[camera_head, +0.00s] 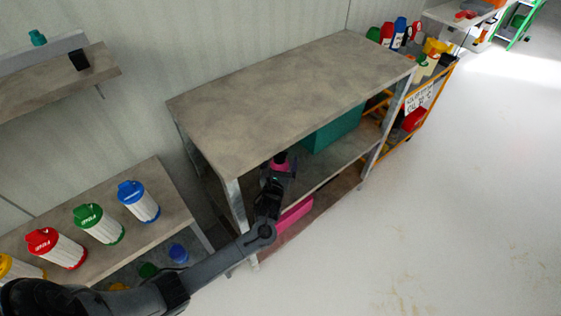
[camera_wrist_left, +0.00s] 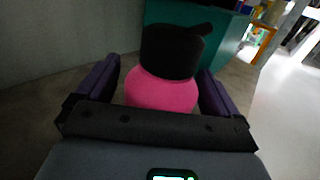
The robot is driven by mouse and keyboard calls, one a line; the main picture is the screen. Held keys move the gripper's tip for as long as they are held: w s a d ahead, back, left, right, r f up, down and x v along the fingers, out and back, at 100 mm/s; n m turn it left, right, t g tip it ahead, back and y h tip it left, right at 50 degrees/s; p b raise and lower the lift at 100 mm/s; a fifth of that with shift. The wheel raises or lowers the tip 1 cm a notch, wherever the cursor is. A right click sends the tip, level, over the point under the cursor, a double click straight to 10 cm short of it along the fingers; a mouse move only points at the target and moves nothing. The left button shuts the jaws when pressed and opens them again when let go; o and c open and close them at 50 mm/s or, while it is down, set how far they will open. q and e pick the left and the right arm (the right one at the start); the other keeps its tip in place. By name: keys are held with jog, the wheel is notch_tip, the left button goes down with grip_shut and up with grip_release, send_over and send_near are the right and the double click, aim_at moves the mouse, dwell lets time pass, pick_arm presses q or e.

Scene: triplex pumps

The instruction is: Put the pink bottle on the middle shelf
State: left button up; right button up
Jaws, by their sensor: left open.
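The pink bottle with a black cap (camera_wrist_left: 162,92) stands upright between the two purple fingers of my left gripper (camera_wrist_left: 155,88) in the left wrist view. The fingers are open on both sides of it. In the head view the pink bottle (camera_head: 281,166) shows only partly, behind my gripper, at the near left end of the shelf under the grey table top. My left gripper (camera_head: 280,172) reaches in at the front there. This middle shelf (camera_head: 325,172) lies between the table top and a lower level. The bottle's base is hidden, so I cannot tell whether it touches the shelf. My right gripper is not in view.
A teal box (camera_head: 335,131) stands on the same shelf, further right. The table top (camera_head: 290,95) is overhead and a metal leg (camera_head: 236,205) stands close to my left arm. A pink box (camera_head: 295,214) lies below. Several coloured bottles stand on the left bench (camera_head: 165,225).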

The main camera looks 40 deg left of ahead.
pick_arm(q)
jog(key=shift+r, duration=0.2)
jog(key=shift+s+d+p, duration=0.2)
jog(key=shift+s+p, duration=0.1)
jog(key=shift+p, duration=0.05)
jog(key=p+v, duration=0.5)
jog(key=v, duration=0.5)
jog(key=shift+s+d, duration=0.1)
jog(key=shift+s, duration=0.1)
jog(key=shift+s+d+f, duration=0.1)
jog(key=shift+s+d, duration=0.1)
jog(key=shift+s, duration=0.2)
